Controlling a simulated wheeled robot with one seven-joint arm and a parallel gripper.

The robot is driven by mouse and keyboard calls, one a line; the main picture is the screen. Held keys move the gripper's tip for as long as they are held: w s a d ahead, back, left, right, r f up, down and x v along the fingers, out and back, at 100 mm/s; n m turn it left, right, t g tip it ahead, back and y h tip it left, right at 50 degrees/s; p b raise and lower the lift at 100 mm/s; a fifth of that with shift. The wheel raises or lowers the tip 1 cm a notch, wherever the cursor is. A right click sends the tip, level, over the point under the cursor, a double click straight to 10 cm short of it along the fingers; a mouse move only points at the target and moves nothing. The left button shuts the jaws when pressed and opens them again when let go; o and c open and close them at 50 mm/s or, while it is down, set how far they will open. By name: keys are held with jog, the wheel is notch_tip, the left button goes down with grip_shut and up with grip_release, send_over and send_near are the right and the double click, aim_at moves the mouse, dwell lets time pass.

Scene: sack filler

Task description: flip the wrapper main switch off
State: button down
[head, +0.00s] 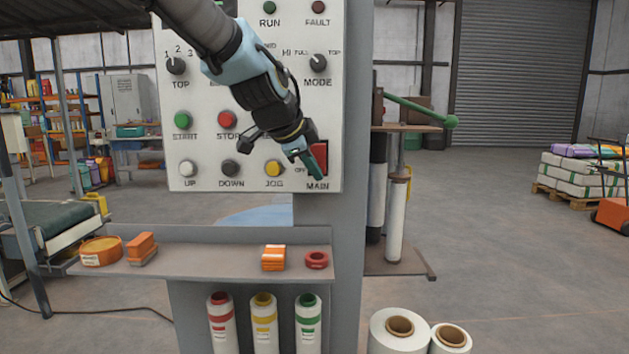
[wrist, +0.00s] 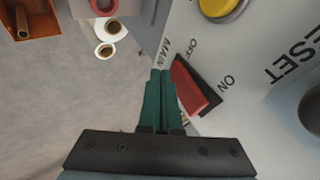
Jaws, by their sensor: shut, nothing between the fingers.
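The wrapper main switch (head: 322,152) is a red rocker in a dark frame at the lower right corner of the panel, above the word MAIN. It also shows in the wrist view (wrist: 191,88), between the labels OFF and ON. I cannot tell clearly which way the rocker is tipped. My gripper (head: 317,172) is shut and empty, its green fingers in front of the switch's lower part. In the wrist view its fingertips (wrist: 161,75) are just left of the rocker, near MAIN and OFF. I cannot tell whether they touch.
The panel (head: 205,150) also holds a yellow JOG button (head: 274,168), a red STOP button (head: 227,119) and a MODE knob (head: 319,63). Below is a shelf (head: 200,268) with orange items and a red ring (head: 317,260). A post with film rolls stands to the right.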

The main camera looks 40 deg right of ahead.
jog(key=shift+r, duration=0.15)
jog(key=shift+r+p, duration=0.4)
jog(key=shift+r, duration=0.3)
